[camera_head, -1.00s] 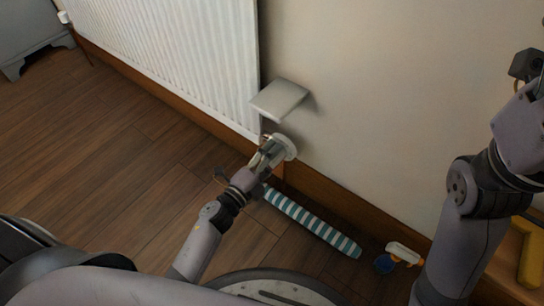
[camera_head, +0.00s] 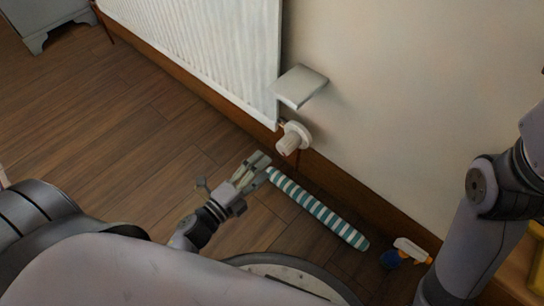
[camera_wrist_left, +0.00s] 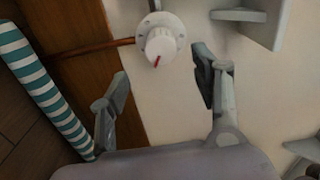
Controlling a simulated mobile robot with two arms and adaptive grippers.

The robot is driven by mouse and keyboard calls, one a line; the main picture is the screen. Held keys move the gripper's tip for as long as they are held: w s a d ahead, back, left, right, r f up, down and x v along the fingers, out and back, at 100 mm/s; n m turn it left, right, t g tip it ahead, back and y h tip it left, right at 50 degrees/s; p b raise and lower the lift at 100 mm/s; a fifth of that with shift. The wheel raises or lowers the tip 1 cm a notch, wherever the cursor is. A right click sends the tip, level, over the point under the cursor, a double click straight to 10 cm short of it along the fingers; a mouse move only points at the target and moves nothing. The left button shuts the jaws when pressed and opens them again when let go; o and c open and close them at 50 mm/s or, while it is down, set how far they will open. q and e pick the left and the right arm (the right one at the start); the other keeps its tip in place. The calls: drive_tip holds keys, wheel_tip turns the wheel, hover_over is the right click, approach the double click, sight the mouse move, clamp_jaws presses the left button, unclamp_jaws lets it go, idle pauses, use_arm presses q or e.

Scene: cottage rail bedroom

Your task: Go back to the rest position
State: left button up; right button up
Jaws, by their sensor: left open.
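My left gripper (camera_head: 258,166) is open and empty. In the head view it is below and left of the white radiator valve knob (camera_head: 293,138), apart from it. In the left wrist view the two fingers of my left gripper (camera_wrist_left: 162,85) are spread wide, and the knob (camera_wrist_left: 160,46) with its red mark shows beyond them. My right arm comes in at the right edge of the head view, but its gripper is out of the frame.
A white radiator (camera_head: 205,45) hangs on the wall, with a small grey shelf (camera_head: 299,86) beside it. A teal-and-white striped roll (camera_head: 318,209) lies on the floor along the skirting. A spray bottle (camera_head: 405,252) is at lower right. The wooden floor (camera_head: 130,130) at left is clear.

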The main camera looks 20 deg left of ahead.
use_arm(q)
drive_tip(key=shift+s+a, duration=0.2)
drive_tip(key=shift+s, duration=0.35)
